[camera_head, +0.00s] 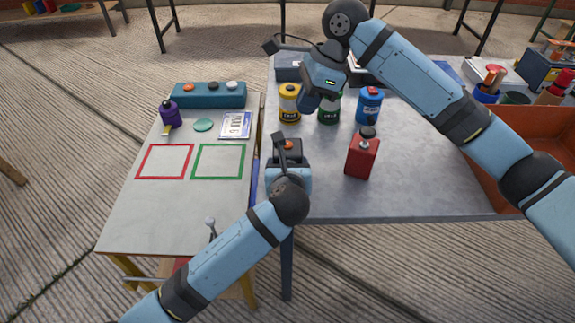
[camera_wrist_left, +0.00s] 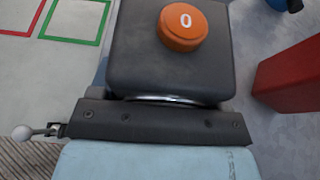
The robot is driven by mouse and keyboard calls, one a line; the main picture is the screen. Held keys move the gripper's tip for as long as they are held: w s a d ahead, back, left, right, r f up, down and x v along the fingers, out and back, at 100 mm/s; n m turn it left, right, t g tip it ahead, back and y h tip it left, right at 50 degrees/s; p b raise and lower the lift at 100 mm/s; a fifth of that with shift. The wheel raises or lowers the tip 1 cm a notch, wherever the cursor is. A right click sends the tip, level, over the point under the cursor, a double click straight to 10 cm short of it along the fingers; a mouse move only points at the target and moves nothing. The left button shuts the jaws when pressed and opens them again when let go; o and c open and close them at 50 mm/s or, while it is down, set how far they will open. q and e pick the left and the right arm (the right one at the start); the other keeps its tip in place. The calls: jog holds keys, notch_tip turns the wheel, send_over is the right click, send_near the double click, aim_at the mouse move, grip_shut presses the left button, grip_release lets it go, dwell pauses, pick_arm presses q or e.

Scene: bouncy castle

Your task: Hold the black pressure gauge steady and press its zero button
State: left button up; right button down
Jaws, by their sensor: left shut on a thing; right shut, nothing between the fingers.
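The black pressure gauge (camera_head: 296,158) stands at the left edge of the grey table, just beyond my left gripper. In the left wrist view the gauge (camera_wrist_left: 135,62) is a dark block with rounded corners. Its orange zero button (camera_wrist_left: 183,27), marked 0, is on the face in view; the button also shows in the head view (camera_head: 288,145). My left gripper (camera_head: 289,168) is shut on the gauge. My right gripper (camera_head: 310,101) is shut and empty, above and beyond the gauge, near the yellow can. Its fingertips are mostly hidden by its blue body.
Yellow (camera_head: 290,106), green (camera_head: 327,112) and blue (camera_head: 369,106) cans stand behind. A red canister (camera_head: 361,158) is right of the gauge. A side table at left has red (camera_head: 138,162) and green (camera_head: 193,162) outlined squares, both empty. An orange crate (camera_head: 500,130) is at right.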

aim_at(288, 146)
dwell(0.4)
jog(key=s+a+r+n+t+y, duration=0.1)
jog(key=a+r+n+t+y, duration=0.15)
jog(key=a+n+y, duration=0.2)
jog(key=shift+m+t, duration=0.35)
jog(key=shift+t, duration=0.1)
jog(key=shift+d+f, duration=0.2)
jog(key=shift+f, duration=2.15)
jog(key=shift+d+f, duration=0.2)
jog(key=shift+f, duration=2.1)
jog(key=shift+f, duration=0.15)
